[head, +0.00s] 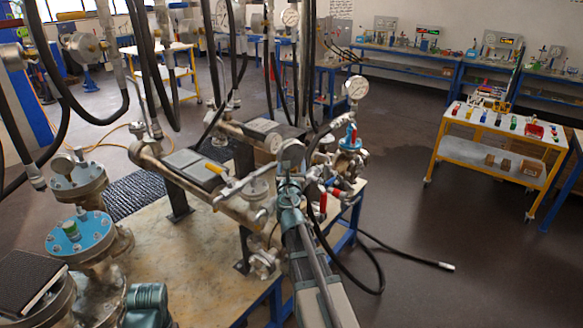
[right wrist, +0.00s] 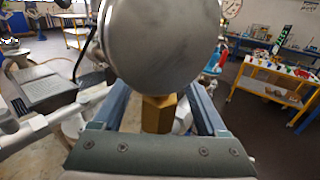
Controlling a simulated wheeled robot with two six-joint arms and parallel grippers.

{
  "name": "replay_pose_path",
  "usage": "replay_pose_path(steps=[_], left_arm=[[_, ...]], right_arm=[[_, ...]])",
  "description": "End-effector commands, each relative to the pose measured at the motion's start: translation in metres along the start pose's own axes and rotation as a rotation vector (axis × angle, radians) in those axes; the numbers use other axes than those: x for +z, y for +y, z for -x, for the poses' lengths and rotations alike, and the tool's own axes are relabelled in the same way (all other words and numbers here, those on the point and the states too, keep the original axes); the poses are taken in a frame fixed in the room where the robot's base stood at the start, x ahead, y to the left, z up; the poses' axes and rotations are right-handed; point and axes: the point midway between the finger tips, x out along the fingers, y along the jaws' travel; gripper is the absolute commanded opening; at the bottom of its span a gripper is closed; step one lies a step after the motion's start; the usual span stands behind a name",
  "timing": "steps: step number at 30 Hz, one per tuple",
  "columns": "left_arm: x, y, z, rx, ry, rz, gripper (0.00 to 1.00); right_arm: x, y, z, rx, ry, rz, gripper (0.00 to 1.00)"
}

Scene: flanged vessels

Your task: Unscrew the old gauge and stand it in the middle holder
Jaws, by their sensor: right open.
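A round grey gauge body (right wrist: 160,45) fills the top of the right wrist view, with a brass hex fitting (right wrist: 158,114) below it. In the head view I take it to be the grey round body (head: 291,152) at the end of my right arm; its dial face is not seen. My right gripper (head: 290,180) is open. In the right wrist view its fingers (right wrist: 158,98) stand on either side of the brass fitting, with no clear grip on it. My left gripper is not in view. I cannot make out the middle holder.
A white-faced gauge (head: 357,88) stands behind right, above a valve with a blue handle (head: 350,138). Pipes and a flanged vessel (head: 82,235) crowd the bench (head: 185,265). Black hoses hang at left. A yellow cart (head: 500,145) stands right; the floor between is mostly clear.

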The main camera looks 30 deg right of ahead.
Motion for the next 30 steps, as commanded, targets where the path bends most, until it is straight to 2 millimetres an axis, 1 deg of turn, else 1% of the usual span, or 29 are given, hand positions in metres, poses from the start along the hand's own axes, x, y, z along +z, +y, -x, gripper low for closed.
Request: replay_pose_path(steps=[1,2,3,11,12,14,22,30], left_arm=[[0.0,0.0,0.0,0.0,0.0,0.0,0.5],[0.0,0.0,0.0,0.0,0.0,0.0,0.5],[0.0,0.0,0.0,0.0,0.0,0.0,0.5],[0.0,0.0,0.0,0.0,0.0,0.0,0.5],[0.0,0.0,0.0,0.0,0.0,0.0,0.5],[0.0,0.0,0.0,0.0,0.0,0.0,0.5],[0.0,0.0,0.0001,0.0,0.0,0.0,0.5],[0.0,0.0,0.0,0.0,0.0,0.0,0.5]], right_arm=[[0.0,0.0,0.0002,0.0,0.0,0.0,0.75],[0.0,0.0,0.0002,0.0,0.0,0.0,0.71],[0.0,0.0,0.0002,0.0,0.0,0.0,0.64],[0.0,0.0002,0.0004,0.0,0.0,0.0,0.17],[0.0,0.0002,0.0004,0.0,0.0,0.0,0.1],[0.0,0.0002,0.0004,0.0,0.0,0.0,0.0],[0.0001,-0.0007,0.0004,0.016,0.0,0.0,0.0],[0.0002,0.0034,0.0002,0.274,-0.001,0.0,0.0]])
